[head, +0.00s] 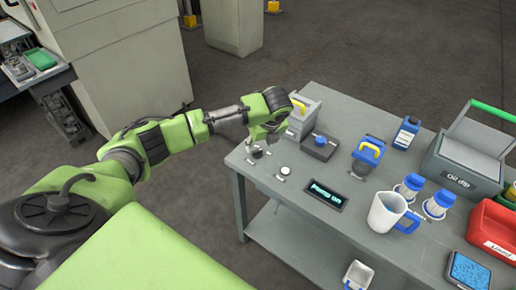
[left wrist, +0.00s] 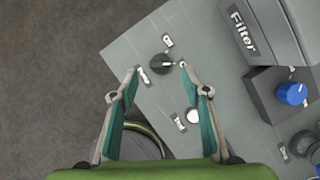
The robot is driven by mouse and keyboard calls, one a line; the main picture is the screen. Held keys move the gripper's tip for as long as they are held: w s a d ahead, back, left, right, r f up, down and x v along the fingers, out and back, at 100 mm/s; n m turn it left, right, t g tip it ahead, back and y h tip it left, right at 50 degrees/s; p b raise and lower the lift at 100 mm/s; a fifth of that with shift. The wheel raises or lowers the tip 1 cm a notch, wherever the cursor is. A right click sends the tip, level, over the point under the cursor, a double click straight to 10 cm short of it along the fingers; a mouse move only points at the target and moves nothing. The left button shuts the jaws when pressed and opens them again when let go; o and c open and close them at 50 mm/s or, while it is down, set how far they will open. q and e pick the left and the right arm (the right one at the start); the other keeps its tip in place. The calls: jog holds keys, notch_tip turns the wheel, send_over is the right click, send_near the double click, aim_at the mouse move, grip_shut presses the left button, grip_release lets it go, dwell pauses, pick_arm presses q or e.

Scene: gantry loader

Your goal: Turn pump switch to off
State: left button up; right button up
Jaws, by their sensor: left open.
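The pump switch seems to be the dark round knob (left wrist: 160,77) with a white pointer mark, on the grey bench top among small white labels. In the left wrist view its mark points right. In the head view the knob (head: 257,153) sits near the bench's left corner. My left gripper (left wrist: 160,71) is open, its teal fingers on either side of the knob in the picture; I cannot tell whether they touch it. In the head view the left gripper (head: 264,139) is just above the knob. A dark display (head: 325,195) shows pump text, its last word hard to read. My right gripper is out of view.
A white round button (head: 285,170) is beside the knob. A grey filter box (left wrist: 262,32) and a blue knob on a dark block (head: 321,147) stand close by.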

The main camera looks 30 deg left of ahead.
aim_at(257, 151)
pick_arm(q)
jog(key=shift+x, duration=2.35)
jog(key=c, duration=1.1)
